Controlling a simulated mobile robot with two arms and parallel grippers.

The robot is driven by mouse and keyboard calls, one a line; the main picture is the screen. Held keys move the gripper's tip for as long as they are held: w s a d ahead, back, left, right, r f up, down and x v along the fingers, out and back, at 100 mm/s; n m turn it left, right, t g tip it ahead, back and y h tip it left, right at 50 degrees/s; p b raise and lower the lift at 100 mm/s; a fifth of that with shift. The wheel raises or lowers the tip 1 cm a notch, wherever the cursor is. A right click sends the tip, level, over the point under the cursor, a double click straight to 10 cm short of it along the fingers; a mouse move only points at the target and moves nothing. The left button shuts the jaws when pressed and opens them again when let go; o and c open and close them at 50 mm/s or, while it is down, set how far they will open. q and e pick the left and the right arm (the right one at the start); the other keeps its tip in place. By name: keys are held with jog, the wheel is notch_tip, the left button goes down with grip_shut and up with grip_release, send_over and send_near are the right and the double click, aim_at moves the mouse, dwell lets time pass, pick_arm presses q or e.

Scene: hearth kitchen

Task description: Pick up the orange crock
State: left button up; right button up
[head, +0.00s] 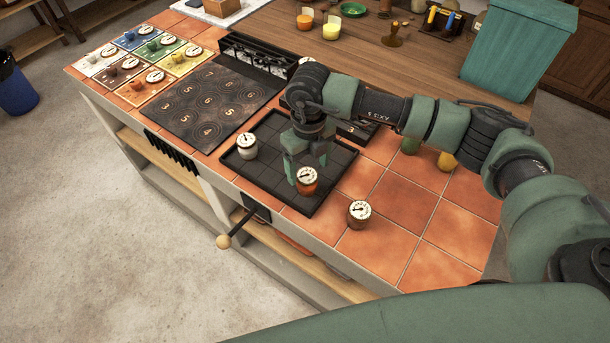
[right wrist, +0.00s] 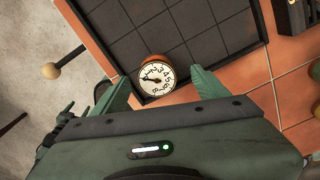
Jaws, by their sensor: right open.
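The orange crock (head: 307,187) stands upright near the front edge of the dark gridded tray (head: 262,186), with a white dial on its lid. In the right wrist view the crock (right wrist: 157,75) shows dial-up, ahead of and between the two green fingertips. My right gripper (head: 305,168) points down over it. The fingers are spread wide in the right wrist view (right wrist: 160,90), with space seen at each side of the crock. Whether they reach down around it I cannot tell. My left gripper is not in view.
A pale crock (head: 247,150) stands on the tray's left part. Another dial-topped crock (head: 359,215) stands on the tiles right of the tray. A lever with a round knob (head: 223,241) juts from the counter front. The right-hand tiles (head: 405,210) are mostly clear.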

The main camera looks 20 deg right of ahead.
aim_at(307, 175)
jog(key=shift+s+f, duration=0.3)
notch_tip(307, 175, down, 2)
jog(key=shift+s+a+f+p, duration=0.1)
jog(key=shift+s+a+p, duration=0.05)
jog(key=shift+p, duration=0.7)
jog(key=shift+w+f, duration=0.2)
jog(key=shift+f, duration=1.3)
jog(key=shift+c, duration=0.8)
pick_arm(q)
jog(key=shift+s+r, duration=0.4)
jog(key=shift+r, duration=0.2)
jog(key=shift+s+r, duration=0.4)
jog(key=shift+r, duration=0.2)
pick_arm(e)
grip_shut()
